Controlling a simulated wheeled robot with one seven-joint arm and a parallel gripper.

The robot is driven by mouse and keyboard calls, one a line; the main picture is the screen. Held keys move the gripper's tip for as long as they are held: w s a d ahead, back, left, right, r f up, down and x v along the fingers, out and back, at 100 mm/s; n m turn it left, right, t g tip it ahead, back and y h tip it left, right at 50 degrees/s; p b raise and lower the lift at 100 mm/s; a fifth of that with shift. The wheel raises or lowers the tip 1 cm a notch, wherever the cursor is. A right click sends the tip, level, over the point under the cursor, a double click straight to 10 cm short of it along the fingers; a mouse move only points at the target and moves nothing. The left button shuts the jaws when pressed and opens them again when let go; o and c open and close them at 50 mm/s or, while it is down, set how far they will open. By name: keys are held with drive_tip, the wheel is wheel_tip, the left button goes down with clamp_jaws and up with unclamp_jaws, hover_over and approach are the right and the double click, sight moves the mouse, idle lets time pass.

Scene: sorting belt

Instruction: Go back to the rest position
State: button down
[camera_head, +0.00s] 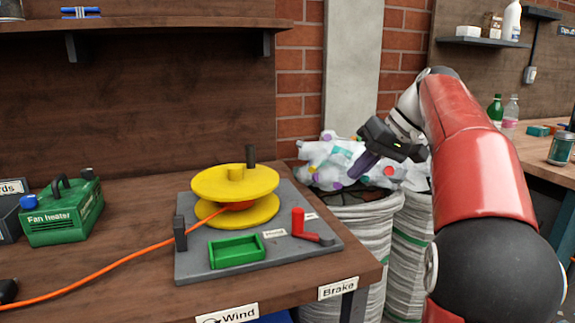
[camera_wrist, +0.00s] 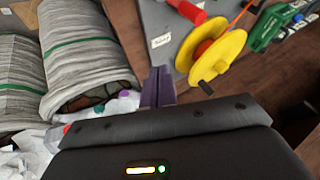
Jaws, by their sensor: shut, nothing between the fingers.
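My gripper (camera_head: 366,162) is at the end of my red arm, to the right of the table, in front of the white bags of waste. In the wrist view my gripper (camera_wrist: 158,85) has its purple fingers shut together with nothing between them. It is apart from the yellow spool (camera_head: 236,190), which stands on a grey base plate (camera_head: 200,270). The yellow spool also shows at the upper right of the wrist view (camera_wrist: 218,52). An orange cord (camera_head: 95,269) runs from the spool to the lower left across the wooden table.
A red lever (camera_head: 299,222) and a green tray (camera_head: 236,250) are on the plate. A green fan heater (camera_head: 62,215) stands at the left. Ribbed waste sacks (camera_head: 345,235) stand beside the table below my gripper. A wooden shelf (camera_head: 150,24) hangs above the table.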

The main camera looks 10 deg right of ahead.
drive_tip(key=s+a+f+m+h, duration=0.1)
drive_tip(key=s+a+f+h, duration=0.1)
drive_tip(key=s+a+f, duration=0.35)
drive_tip(key=s+a+f+m+h, duration=0.1)
drive_tip(key=s+a+f, duration=0.1)
drive_tip(key=s, duration=0.6)
drive_tip(key=s+f+t+h, duration=0.1)
drive_tip(key=s+f+h, duration=0.2)
drive_tip(key=s+f, duration=0.9)
drive_tip(key=shift+s+a+f+m+t, duration=0.3)
drive_tip(key=shift+a+f+t, duration=0.1)
drive_tip(key=shift+f, duration=0.45)
